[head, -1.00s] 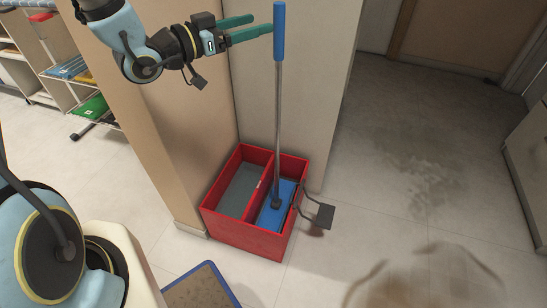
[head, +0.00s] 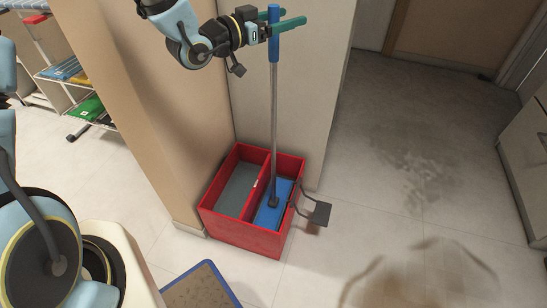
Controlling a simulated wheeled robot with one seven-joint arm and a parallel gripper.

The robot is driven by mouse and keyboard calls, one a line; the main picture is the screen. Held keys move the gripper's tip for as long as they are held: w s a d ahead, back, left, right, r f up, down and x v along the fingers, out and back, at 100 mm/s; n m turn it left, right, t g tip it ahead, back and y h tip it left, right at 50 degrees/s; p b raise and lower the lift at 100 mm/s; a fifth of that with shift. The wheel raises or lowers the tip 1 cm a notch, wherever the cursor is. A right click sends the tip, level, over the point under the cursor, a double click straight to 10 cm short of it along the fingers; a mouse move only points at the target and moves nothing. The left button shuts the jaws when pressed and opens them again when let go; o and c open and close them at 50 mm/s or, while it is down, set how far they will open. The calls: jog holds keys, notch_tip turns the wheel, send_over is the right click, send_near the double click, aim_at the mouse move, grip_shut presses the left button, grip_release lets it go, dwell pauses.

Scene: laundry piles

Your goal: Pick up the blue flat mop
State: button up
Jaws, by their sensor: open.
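The blue flat mop stands upright in the right compartment of a red two-part bucket (head: 243,231). Its flat blue head (head: 266,214) lies at the bottom, and its grey pole rises to a blue handle (head: 274,45). My gripper (head: 288,20), with green fingers, is open at the top of the handle. One finger shows on the far side of the handle and the other passes by it on the near side or behind; the exact depth is hard to tell. The handle appears between the fingers.
The bucket stands on the floor against a beige wall corner (head: 190,120). A foot pedal (head: 319,213) sticks out at its right. A blue-edged mat (head: 202,287) lies in front. A shelf rack (head: 75,75) stands at the left. Wet-looking floor patches are at the right.

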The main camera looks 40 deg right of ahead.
grip_shut()
dwell(0.5)
